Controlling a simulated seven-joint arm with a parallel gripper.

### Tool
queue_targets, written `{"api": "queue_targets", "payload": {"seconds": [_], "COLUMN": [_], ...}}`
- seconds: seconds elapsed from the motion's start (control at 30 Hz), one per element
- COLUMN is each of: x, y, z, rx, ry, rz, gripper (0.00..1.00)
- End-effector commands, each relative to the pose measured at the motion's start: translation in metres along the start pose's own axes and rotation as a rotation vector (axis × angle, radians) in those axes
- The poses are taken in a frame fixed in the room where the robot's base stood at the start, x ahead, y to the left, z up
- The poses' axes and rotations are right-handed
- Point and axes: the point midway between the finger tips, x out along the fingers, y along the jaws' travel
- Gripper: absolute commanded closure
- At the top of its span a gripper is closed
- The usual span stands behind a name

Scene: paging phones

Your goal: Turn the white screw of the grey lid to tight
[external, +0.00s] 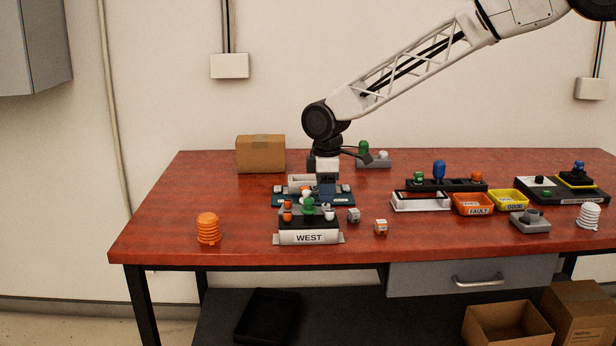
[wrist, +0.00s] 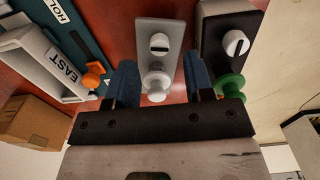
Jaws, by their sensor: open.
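The grey lid (wrist: 146,30) lies below my gripper in the wrist view. On it are a round white screw (wrist: 159,50) with a dark slot running across the picture, and a white knob (wrist: 156,88) nearer my gripper. My gripper (wrist: 159,65) is open, its blue fingers on either side of the lid with a gap to the white knob; nothing is held. In the external view my gripper (external: 327,190) points down over the parts behind the WEST stand; the grey lid cannot be made out clearly there.
In the wrist view, a black lid (wrist: 213,40) with a white screw and green knob (wrist: 230,88) is close on the right. An orange knob (wrist: 93,77) and a white EAST tray (wrist: 45,60) are left. The WEST stand (external: 308,238) is in front; small cubes (external: 354,215) stand right.

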Motion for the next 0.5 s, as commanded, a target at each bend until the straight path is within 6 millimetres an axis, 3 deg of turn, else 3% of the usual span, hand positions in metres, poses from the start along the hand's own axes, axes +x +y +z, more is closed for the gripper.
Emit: {"api": "queue_targets", "payload": {"seconds": [0.2, 0.5], "x": [0.025, 0.037], "y": [0.0, 0.0], "z": [0.0, 0.0], "rx": [0.0, 0.0], "ry": [-0.001, 0.001], "rz": [-0.001, 0.0], "gripper": [0.52, 0.52]}}
